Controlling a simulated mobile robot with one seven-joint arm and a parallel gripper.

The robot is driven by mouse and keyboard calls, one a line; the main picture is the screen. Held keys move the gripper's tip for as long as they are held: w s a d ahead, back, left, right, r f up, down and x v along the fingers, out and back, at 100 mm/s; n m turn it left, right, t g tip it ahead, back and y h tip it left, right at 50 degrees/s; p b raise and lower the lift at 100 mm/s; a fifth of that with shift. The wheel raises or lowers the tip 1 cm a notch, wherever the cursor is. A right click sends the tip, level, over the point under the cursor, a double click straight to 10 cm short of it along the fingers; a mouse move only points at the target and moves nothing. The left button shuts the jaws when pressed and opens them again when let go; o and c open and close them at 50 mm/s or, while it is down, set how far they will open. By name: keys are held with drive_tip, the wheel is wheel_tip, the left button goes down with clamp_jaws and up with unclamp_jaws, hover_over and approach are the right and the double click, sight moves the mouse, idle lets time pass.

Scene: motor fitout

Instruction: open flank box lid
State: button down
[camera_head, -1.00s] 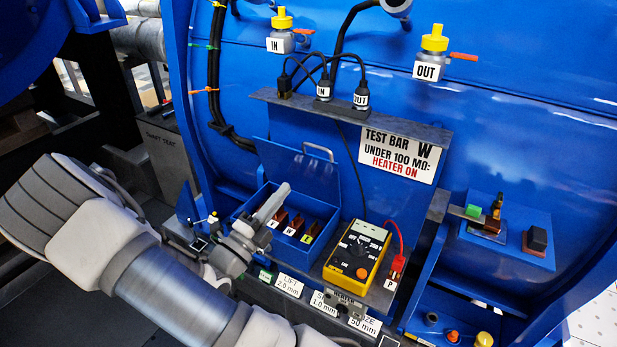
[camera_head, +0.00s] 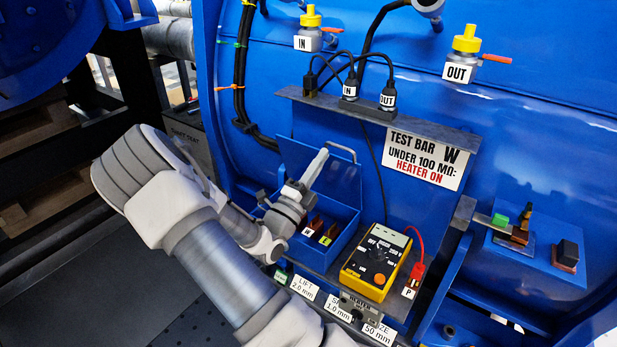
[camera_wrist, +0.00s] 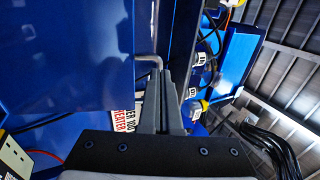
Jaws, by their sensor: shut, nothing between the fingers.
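The blue flank box (camera_head: 338,247) stands on the ledge with its lid (camera_head: 342,182) raised, leaning back toward the motor wall. The lid's grey bar handle (camera_head: 341,148) is at its top edge and also shows in the wrist view (camera_wrist: 149,60). My gripper (camera_head: 322,154) is shut and empty, in front of the raised lid with its fingertips close to the handle. In the wrist view its fingers (camera_wrist: 166,75) lie together beside the handle; I cannot tell whether they touch it. Brown labelled terminals (camera_head: 320,228) sit in the box, some hidden by my wrist.
A yellow meter (camera_head: 375,262) with a red lead stands right of the box. Above are a shelf bar (camera_head: 420,127) with black cables and a TEST BAR sign (camera_head: 427,160). A labelled ledge (camera_head: 303,287) runs in front. Open floor lies at lower left.

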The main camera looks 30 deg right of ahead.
sight(330, 144)
drive_tip(key=shift+x, duration=0.75)
drive_tip(key=d+p, duration=0.1)
drive_tip(key=p, duration=0.1)
drive_tip(key=d+r+y+p, duration=0.1)
drive_tip(key=p, duration=0.1)
drive_tip(key=w+d+p, duration=0.1)
drive_tip(key=p, duration=0.1)
drive_tip(key=shift+w+r+g+y, duration=0.1)
drive_tip(key=shift+r+g+y, duration=0.2)
drive_tip(key=shift+r, duration=0.05)
drive_tip(key=shift+w+d+f+y+p, duration=0.1)
drive_tip(key=shift+w+d+y+p, duration=0.25)
drive_tip(key=shift+d+p, duration=0.45)
drive_tip(key=shift+a, duration=0.2)
drive_tip(key=shift+f, duration=0.1)
drive_tip(key=shift+s+a+f+p, duration=0.15)
drive_tip(key=shift+s+a+p, duration=0.15)
drive_tip(key=shift+a, duration=0.25)
drive_tip(key=v, duration=1.2)
drive_tip(key=shift+a+b, duration=0.4)
